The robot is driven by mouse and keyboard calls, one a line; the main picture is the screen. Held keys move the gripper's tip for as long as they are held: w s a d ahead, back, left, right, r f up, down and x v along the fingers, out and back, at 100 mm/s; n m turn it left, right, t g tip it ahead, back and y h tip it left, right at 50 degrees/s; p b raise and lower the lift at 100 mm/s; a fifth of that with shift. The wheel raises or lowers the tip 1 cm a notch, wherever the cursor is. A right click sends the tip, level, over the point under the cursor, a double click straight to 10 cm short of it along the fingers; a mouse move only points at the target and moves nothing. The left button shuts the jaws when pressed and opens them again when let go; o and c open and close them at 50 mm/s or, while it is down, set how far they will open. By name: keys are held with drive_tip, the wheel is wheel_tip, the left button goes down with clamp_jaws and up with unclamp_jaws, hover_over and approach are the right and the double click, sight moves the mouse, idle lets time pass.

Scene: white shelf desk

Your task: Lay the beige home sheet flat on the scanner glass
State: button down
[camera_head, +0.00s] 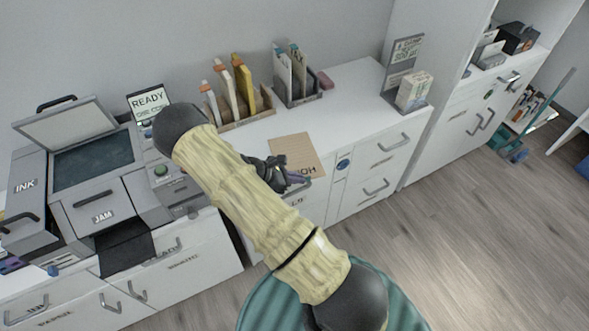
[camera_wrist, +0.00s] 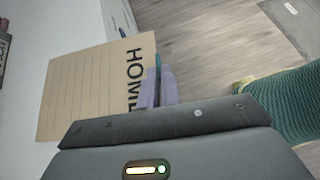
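The beige home sheet (camera_head: 295,152) lies on the white desk top with its printed end at the front edge. In the wrist view the sheet (camera_wrist: 90,95) shows ruled lines and large dark HOME lettering. My gripper (camera_head: 298,178) is at this printed edge. In the wrist view its purplish fingers (camera_wrist: 158,88) are close together at the edge and cover part of the last letter; I cannot tell whether they pinch the paper. The scanner glass (camera_head: 95,160) is dark and bare at the left, under a raised lid (camera_head: 65,125).
A file rack (camera_head: 262,117) and a second sorter (camera_head: 298,100) stand behind the sheet. A small READY sign (camera_head: 148,102) stands beside the scanner. A white box (camera_head: 414,92) is at the desk's right end. A green ribbed thing (camera_wrist: 285,100) is at the right in the wrist view.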

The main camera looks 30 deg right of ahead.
wheel_tip(320, 180, up, 10)
idle(0.5)
drive_tip(key=shift+f, duration=0.1)
idle(0.6)
